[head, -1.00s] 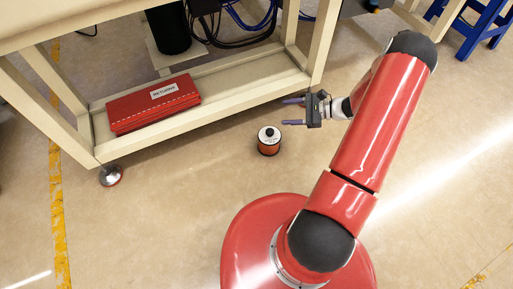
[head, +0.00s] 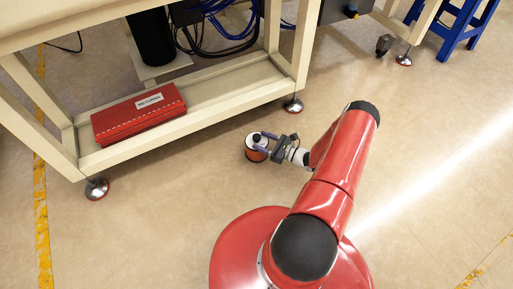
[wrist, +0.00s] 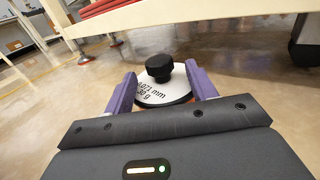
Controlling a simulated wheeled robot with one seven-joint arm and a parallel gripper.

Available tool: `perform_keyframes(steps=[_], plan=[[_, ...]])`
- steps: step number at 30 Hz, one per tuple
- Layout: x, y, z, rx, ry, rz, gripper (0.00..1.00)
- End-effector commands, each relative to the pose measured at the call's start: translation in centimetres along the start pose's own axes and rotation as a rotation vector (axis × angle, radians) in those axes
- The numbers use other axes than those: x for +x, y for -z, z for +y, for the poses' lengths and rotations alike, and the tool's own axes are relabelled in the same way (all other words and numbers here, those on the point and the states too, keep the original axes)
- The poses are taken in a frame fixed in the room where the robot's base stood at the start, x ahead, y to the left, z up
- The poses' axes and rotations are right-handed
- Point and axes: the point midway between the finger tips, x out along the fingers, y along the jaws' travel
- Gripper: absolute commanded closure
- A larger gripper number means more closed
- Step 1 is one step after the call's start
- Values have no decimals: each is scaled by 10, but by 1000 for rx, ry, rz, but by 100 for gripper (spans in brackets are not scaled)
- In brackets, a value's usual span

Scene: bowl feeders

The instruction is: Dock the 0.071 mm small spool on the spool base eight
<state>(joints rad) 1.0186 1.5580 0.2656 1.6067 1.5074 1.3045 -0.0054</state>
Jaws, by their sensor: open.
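The small spool (head: 253,155) stands upright on the floor in front of the bench. It has a copper-orange winding, a white top label and a black knob. In the wrist view the label of the spool (wrist: 152,97) reads 0.071 mm, and the spool lies between the two purple fingers. My gripper (head: 264,145) is open, low beside the spool, with its fingers reaching around the upper part. Whether the fingers touch it, I cannot tell. In the wrist view my gripper (wrist: 162,90) has a finger on each side of the knob. The spool base eight is not in view.
A beige bench frame (head: 190,110) stands behind the spool, with a red box labelled RETURNS (head: 139,113) on its lower shelf. A bench foot (head: 293,105) is near my gripper. A blue stool (head: 463,28) stands far right. The floor to the right is clear.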

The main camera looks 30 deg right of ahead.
Motion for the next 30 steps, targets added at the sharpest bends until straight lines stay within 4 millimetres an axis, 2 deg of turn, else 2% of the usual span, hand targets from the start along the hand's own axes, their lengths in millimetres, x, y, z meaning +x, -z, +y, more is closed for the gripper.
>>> perform_keyframes(steps=[3, 6, 13, 25, 26, 30], plan=[[21, 1, 0, 0, -4, -1, 43], [30, 1, 0, 0, -2, 1, 43], [32, 0, -1, 0, -1, 0, 45], [31, 0, -1, 0, -2, 0, 97], [31, 0, -1, 0, -2, 0, 100], [31, 0, -1, 0, -2, 0, 100]])
